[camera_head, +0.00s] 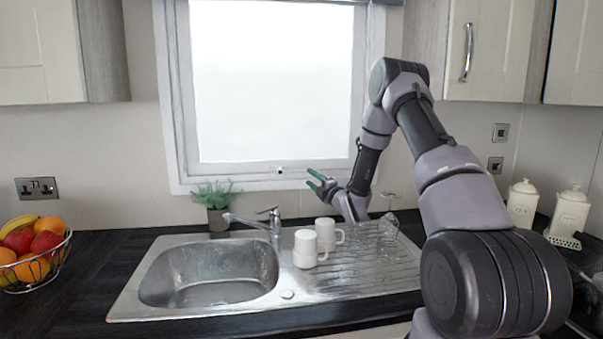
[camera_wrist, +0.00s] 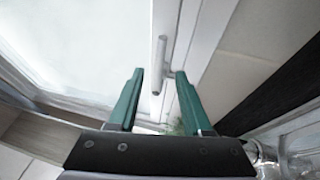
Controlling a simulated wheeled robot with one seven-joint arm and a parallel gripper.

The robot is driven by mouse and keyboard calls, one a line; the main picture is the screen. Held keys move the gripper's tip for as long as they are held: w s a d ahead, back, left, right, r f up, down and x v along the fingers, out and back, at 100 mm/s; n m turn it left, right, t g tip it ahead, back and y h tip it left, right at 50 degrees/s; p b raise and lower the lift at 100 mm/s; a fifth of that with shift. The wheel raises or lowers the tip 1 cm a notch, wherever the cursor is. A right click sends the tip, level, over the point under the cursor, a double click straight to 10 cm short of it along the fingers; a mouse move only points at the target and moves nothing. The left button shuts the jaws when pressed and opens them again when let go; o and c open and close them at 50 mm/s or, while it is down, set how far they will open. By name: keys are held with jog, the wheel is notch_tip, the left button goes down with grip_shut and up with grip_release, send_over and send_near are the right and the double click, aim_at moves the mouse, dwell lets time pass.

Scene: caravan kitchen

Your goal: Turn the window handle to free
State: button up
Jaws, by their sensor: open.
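The window (camera_head: 272,85) is at the back, above the sink, in a white frame. In the wrist view its handle (camera_wrist: 158,66) is a slim light-grey bar, lying roughly along the white frame strip. In the head view a small white fitting with a dark spot (camera_head: 279,171) on the lower frame appears to be this handle. My gripper (camera_head: 311,178) is open, its green fingers pointing left, to the right of that fitting. In the wrist view my gripper (camera_wrist: 160,75) has the handle in the gap between its fingertips; contact cannot be told.
A potted plant (camera_head: 216,204) and tap (camera_head: 268,220) stand below the window. Two white mugs (camera_head: 305,250) and clear glassware (camera_head: 388,228) are on the steel drainer (camera_head: 350,277). A fruit basket (camera_head: 35,263) is at left, white canisters (camera_head: 522,205) at right.

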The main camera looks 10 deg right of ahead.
aim_at(302, 172)
jog(key=x, duration=0.7)
jog(key=shift+w, duration=0.3)
grip_shut()
dwell(1.0)
